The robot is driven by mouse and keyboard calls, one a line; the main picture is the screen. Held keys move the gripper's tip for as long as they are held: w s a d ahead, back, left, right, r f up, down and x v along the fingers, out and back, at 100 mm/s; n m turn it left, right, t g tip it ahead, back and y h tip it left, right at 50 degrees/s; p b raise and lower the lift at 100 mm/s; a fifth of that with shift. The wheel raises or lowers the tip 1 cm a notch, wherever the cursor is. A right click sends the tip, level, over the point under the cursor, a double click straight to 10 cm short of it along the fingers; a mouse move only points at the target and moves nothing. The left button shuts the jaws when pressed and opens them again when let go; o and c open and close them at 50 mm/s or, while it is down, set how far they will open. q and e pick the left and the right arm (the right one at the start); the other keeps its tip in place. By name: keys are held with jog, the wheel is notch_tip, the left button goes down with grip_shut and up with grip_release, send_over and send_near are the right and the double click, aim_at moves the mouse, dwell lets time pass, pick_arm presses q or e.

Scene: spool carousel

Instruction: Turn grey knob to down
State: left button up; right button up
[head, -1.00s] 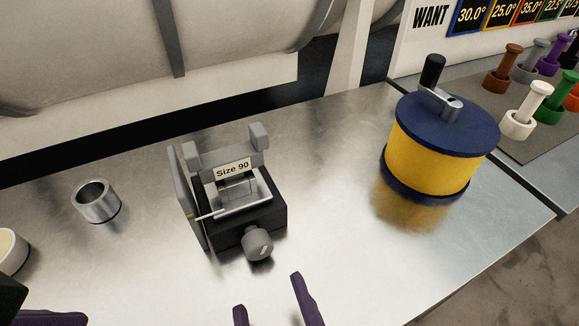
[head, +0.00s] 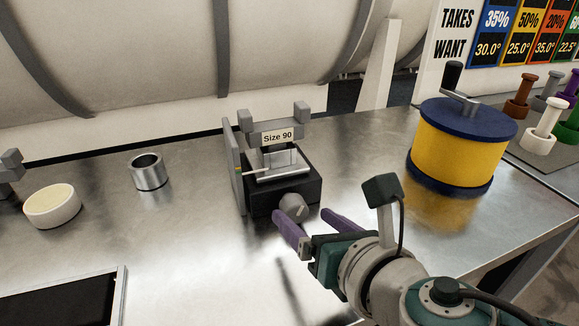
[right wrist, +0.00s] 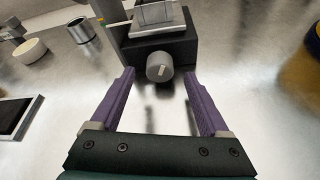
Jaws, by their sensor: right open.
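The grey knob (head: 293,207) sticks out of the front of a black and grey device (head: 262,202) with a "Size 90" label. It also shows in the right wrist view (right wrist: 159,67), with a pale line on its face that looks near upright, slightly tilted. My right gripper (head: 303,214) is open, its purple fingers pointing at the knob. In the right wrist view the gripper (right wrist: 158,80) has the knob ahead, between the lines of its fingertips and apart from both. My left gripper is not in view.
A metal cup (head: 149,173) and a cream bowl (head: 52,206) stand left of the device. A dark tray (head: 122,290) lies at the front left. A yellow drum with a blue crank lid (head: 466,117) stands at the right, near coloured pegs (head: 541,125).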

aim_at(298, 212)
jog(key=shift+b+x, duration=0.65)
jog(key=shift+x, duration=1.2)
jog(key=shift+s, duration=0.1)
grip_shut()
